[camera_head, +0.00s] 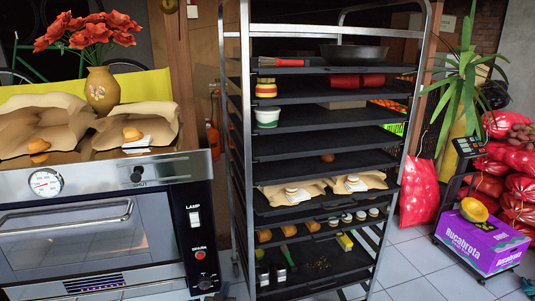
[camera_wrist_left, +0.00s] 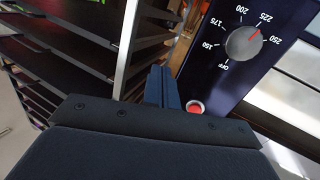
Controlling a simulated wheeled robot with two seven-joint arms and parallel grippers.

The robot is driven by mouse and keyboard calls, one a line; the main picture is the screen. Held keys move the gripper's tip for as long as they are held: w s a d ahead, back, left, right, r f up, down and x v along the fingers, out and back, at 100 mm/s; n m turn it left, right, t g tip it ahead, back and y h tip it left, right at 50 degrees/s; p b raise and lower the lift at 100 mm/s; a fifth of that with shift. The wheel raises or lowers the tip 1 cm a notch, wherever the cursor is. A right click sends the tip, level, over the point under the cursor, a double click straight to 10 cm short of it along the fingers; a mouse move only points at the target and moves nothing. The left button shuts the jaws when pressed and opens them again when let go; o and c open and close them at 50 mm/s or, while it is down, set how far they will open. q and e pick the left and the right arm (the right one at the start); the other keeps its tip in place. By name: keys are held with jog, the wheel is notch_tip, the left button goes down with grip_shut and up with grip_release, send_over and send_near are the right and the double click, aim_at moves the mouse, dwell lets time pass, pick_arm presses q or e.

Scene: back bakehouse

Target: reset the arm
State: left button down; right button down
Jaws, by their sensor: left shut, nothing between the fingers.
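My left gripper (camera_wrist_left: 163,88) shows in the left wrist view, its dark fingers together with nothing between them. It is in front of the oven's dark control panel (camera_wrist_left: 225,70), near a temperature dial (camera_wrist_left: 243,43) and a red round button (camera_wrist_left: 195,107). The panel looks turned over in this view. I cannot make out either gripper in the head view. My right gripper is in neither view.
An oven (camera_head: 90,235) stands at the left, with paper bags (camera_head: 45,118) and a flower vase (camera_head: 102,92) on top. A tall loaded rack (camera_head: 325,140) stands beside it. Red sacks (camera_head: 490,165) and a purple box (camera_head: 485,240) are at the right. Tiled floor (camera_head: 420,255) is clear between.

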pick_arm(q)
jog(key=s+f+m+g, duration=0.1)
jog(key=s+f+g, duration=0.9)
jog(key=s+f, duration=0.85)
jog(key=s+a+f+g, duration=0.1)
jog(key=s+f+g, duration=0.1)
jog(key=s+f, duration=0.4)
jog(key=s+f+g, duration=0.2)
jog(key=s+f, duration=0.4)
jog(key=s, duration=0.9)
jog(key=s+a+f+m+g+y, duration=0.1)
jog(key=s+f, duration=0.4)
jog(key=s, duration=0.6)
jog(key=shift+s+a+f+g, duration=0.25)
jog(key=shift+a+f+g, duration=0.15)
jog(key=shift+g, duration=0.1)
